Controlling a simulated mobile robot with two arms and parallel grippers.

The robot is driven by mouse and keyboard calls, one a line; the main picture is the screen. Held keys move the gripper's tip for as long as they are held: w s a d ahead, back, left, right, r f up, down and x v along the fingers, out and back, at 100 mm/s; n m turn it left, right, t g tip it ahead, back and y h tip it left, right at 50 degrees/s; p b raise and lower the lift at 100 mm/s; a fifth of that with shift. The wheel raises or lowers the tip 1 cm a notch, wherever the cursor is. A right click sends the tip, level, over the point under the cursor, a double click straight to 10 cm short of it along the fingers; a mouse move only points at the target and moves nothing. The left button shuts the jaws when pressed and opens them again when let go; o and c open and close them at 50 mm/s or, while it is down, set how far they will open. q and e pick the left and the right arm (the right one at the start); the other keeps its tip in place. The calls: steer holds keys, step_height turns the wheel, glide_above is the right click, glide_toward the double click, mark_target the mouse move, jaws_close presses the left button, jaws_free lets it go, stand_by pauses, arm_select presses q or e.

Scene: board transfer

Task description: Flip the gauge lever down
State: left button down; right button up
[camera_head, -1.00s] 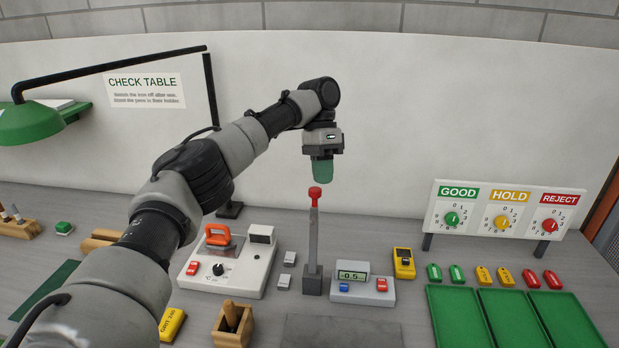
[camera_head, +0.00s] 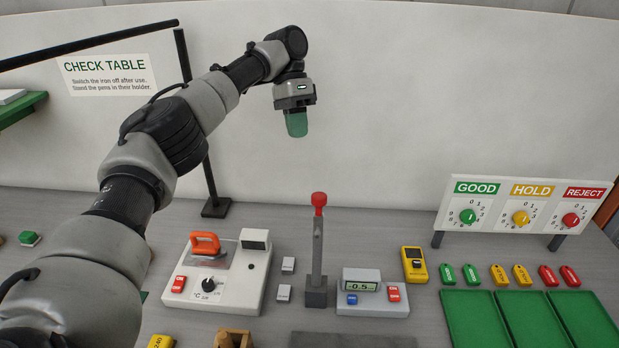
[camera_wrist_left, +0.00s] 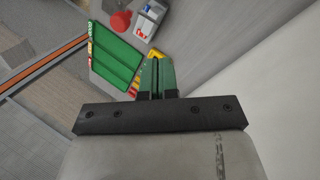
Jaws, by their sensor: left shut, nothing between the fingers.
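The gauge lever (camera_head: 318,245) is a grey upright bar with a red knob (camera_head: 319,199) on top, standing in a dark grey base block (camera_head: 314,291). It points up. The gauge box (camera_head: 372,305) beside it has a display reading -0.5, a blue button and a red button. My left gripper (camera_head: 297,124), with green fingers, is shut and empty, above and slightly left of the red knob and apart from it. In the left wrist view, the shut green fingers (camera_wrist_left: 157,78) point toward the table, and the red knob (camera_wrist_left: 121,21) shows beyond them. My right gripper is not in view.
A yellow meter (camera_head: 414,264), green trays (camera_head: 476,318) and a GOOD/HOLD/REJECT dial board (camera_head: 520,206) are to the right.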

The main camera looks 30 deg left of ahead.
arm_select(q)
steer(key=s+d+f, duration=0.5)
steer(key=d+f, duration=0.1)
steer(key=f, duration=0.2)
steer(key=shift+d+f, duration=0.3)
steer(key=shift+f, duration=0.05)
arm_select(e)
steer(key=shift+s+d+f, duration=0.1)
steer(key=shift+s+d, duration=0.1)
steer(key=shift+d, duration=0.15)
arm_select(q)
steer(key=shift+s+a, duration=0.1)
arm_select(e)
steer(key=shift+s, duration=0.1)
